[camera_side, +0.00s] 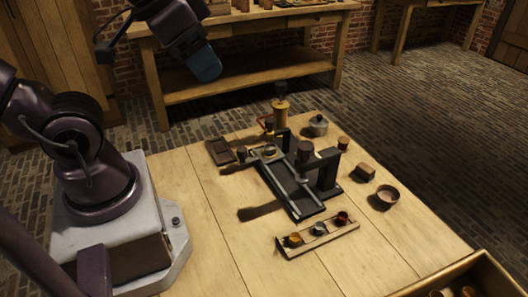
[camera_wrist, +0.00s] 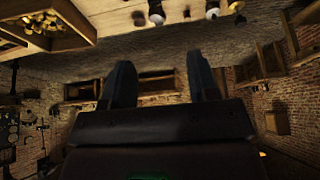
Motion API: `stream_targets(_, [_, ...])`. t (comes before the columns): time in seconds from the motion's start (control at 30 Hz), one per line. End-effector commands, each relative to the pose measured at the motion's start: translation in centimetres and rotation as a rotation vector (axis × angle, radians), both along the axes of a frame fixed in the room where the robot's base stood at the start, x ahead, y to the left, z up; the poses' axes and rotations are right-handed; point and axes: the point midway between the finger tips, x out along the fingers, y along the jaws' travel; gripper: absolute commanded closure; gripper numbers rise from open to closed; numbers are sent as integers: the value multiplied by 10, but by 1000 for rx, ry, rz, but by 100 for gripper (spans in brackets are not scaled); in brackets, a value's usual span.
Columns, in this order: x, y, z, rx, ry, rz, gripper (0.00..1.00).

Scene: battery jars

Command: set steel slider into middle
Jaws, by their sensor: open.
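A black slide frame (camera_side: 290,185) with pale metal rails lies at the middle of the table. A small grey metal piece (camera_side: 269,151) sits at its far end; I cannot tell for sure whether it is the steel slider. A low wooden rack (camera_side: 303,247) in front holds three small pots: an orange one (camera_side: 294,239), a grey steel-looking one (camera_side: 318,229) in the middle and a red one (camera_side: 342,218). My gripper (camera_side: 207,66) is high above and behind the table, away from all these. In the wrist view my gripper (camera_wrist: 161,85) has its fingers apart with nothing between them.
A dark post block (camera_side: 322,168) stands on the frame's right. A brass column (camera_side: 281,113) and a lidded grey pot (camera_side: 318,126) stand behind. A round bowl (camera_side: 386,198) and a brown block (camera_side: 365,172) lie right. A wooden crate (camera_side: 470,268) is at the front right corner.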

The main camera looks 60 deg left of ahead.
Motion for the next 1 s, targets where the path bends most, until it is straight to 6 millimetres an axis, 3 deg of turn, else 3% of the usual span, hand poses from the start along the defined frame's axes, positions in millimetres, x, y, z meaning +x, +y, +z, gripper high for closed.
stream_targets(0.27, [0,2,0,0,2,9,45])
stream_targets(0.37, [3,8,-11,-1,58,42,45])
stream_targets(0.67, [41,56,-72,-15,353,161,45])
stream_targets(1.0, [80,119,-165,-32,549,32,45])
